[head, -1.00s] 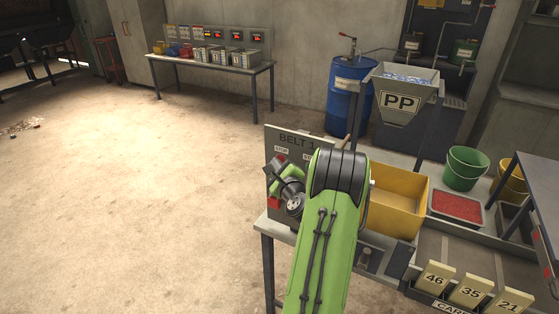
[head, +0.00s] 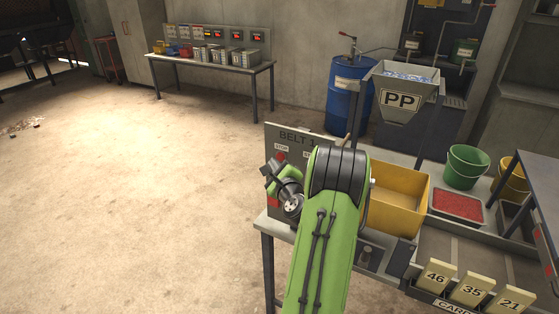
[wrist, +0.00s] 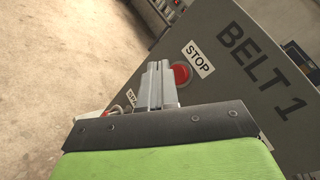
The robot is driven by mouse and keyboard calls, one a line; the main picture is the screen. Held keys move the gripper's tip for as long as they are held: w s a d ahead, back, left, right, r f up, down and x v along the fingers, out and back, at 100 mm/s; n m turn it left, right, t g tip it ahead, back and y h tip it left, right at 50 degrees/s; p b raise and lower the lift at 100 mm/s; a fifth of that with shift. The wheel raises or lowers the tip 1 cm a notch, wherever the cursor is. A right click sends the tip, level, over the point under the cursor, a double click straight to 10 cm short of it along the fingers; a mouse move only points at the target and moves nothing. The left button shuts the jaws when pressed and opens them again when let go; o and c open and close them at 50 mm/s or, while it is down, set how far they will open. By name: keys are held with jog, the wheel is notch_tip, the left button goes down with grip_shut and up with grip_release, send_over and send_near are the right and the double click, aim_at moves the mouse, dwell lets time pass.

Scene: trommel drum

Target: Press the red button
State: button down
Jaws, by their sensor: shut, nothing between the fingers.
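The red button (wrist: 181,74) is a round red cap in a ring beside the STOP label (wrist: 198,59) on the grey BELT 1 panel (wrist: 232,88). In the head view the red button (head: 281,156) shows just under that label. My gripper (wrist: 158,66) is shut and empty, its grey fingers pointing toward the panel just left of the button. The fingers overlap the button's left edge in the wrist view; I cannot tell whether they touch it. In the head view the fingertips are not clear behind my green wrist.
A yellow bin (head: 397,202) stands right of the panel, below the PP hopper (head: 402,98). A red tray (head: 457,207) and green bucket (head: 466,166) are farther right. Number cards (head: 470,290) stand front right. The floor at left is open.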

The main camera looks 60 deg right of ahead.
jog(key=a+b, duration=0.1)
jog(key=a, duration=0.1)
jog(key=a+b, duration=0.1)
jog(key=a, duration=0.2)
jog(key=shift+s, duration=0.2)
dwell(0.9)
